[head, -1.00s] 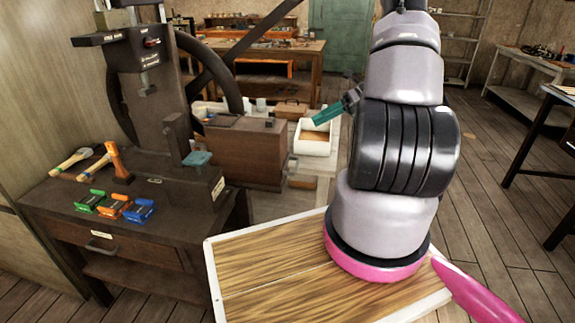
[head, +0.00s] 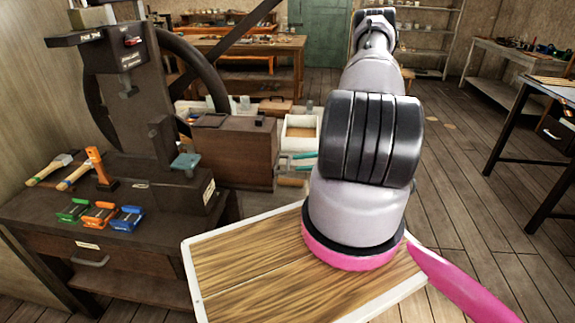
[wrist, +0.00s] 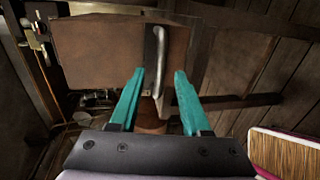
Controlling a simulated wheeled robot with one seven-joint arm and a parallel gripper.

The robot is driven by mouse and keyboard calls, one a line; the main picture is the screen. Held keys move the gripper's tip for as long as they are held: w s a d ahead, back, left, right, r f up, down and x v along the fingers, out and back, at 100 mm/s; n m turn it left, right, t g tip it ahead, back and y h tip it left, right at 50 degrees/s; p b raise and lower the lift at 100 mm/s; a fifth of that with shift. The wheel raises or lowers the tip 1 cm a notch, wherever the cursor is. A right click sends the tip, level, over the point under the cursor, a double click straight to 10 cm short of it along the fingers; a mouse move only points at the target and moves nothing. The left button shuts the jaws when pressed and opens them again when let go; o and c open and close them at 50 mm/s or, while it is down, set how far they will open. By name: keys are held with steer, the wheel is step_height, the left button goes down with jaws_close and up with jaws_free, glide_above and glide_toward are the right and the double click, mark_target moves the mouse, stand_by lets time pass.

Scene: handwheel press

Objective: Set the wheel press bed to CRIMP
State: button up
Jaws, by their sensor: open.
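The wheel press (head: 130,95) stands on a dark bench at the left, with a large dark wheel (head: 203,72) behind its column. A teal piece (head: 185,162) sits low on the press. No CRIMP mark is readable. A brown box-like housing (head: 232,150) is right of the press. In the wrist view a grey bent arm (wrist: 160,55) lies across a brown panel, with a brown rounded grip (wrist: 152,122) below it. My gripper (head: 301,162) is open beside the housing, partly hidden by my arm. In the wrist view its teal fingers (wrist: 156,90) stand either side of the grip; contact is unclear.
Green (head: 74,210), orange (head: 100,214) and blue (head: 127,218) blocks lie on the bench (head: 40,212), near mallets (head: 50,170). A white-rimmed wooden tray (head: 245,275) is in front. A white bin (head: 300,130) stands behind my gripper. Floor is open at right.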

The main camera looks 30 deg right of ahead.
mark_target(288, 163)
steer(key=shift+x, duration=2.6)
jaws_close()
